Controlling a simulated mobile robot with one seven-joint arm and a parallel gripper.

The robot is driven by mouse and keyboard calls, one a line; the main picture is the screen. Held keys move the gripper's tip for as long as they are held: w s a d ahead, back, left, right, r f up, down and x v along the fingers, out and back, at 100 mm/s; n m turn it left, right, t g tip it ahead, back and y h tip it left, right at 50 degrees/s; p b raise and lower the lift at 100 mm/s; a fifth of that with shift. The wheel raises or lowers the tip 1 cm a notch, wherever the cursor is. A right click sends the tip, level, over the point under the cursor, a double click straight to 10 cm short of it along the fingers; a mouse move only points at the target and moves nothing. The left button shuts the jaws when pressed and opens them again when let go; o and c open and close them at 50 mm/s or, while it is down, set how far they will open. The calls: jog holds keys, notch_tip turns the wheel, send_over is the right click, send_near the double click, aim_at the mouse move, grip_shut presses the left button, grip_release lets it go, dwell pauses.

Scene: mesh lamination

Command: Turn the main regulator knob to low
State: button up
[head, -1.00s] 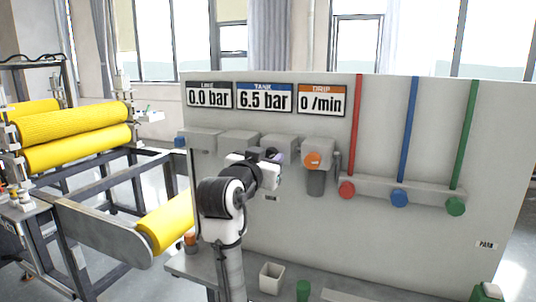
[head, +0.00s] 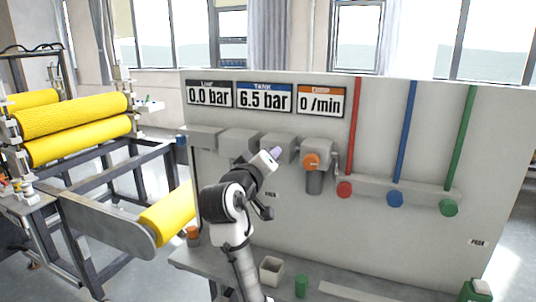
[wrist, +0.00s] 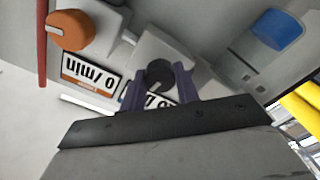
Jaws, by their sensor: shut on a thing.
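A dark grey round knob (wrist: 158,73) with a light pointer line sits on a grey block on the panel. I take it to be the main regulator knob, though no label on it is readable. My gripper (wrist: 155,88) has its purple fingers on both sides of this knob and is shut on it. In the head view my gripper (head: 274,154) is at the grey block left of the orange knob, and it hides the dark knob. The line display (head: 209,95) reads 0.0 bar, and the tank display (head: 264,97) reads 6.5 bar.
An orange knob (head: 311,161) with a grey bowl below is just right of my gripper. The drip display (head: 321,100) reads 0 /min. Red, blue and green pipes with round knobs stand farther right.

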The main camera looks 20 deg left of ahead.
jog(key=shift+f+n+p, duration=0.1)
jog(key=shift+n+p, duration=0.2)
jog(key=shift+n, duration=0.5)
jog(key=o, duration=1)
jog(key=s+b, duration=0.2)
jog(key=s, duration=0.5)
jog(key=s+b, duration=0.2)
jog(key=s, duration=0.4)
jog(key=shift+s+a, duration=0.2)
jog(key=shift+s, duration=0.2)
